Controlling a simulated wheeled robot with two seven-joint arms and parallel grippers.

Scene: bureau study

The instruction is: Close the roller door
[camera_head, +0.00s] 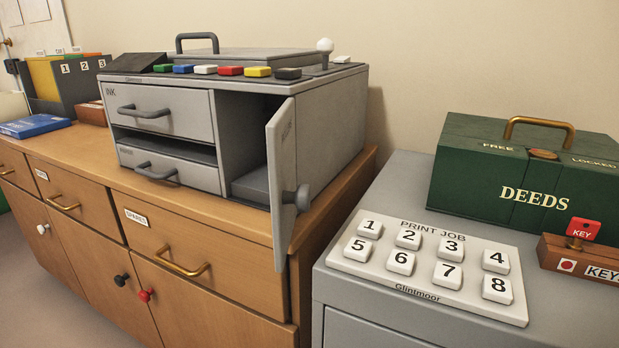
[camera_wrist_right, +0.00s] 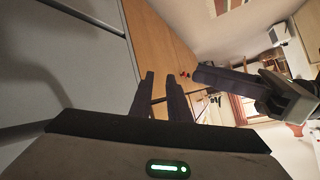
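The grey roller door (camera_head: 283,175) is the hinged panel on the right of the printer's (camera_head: 325,125) front in the head view. It stands swung open, sticking out toward me, with a dark round knob (camera_head: 302,198) on it. Its lettering is too small to read. The compartment (camera_head: 247,140) behind it is exposed and partly hidden by the door. My right gripper (camera_wrist_right: 160,82) shows in the right wrist view with a gap between its dark fingers, nothing in it. What looks like my left gripper (camera_wrist_right: 205,76) is at the right there. Neither gripper shows in the head view.
The printer stands on a wooden cabinet (camera_head: 205,240). A grey cabinet (camera_head: 375,300) at right holds a number keypad (camera_head: 430,262), a green deeds box (camera_head: 530,165) and a wooden key block (camera_head: 580,258). Coloured blocks and a white-knobbed lever (camera_head: 325,46) are on the printer's top.

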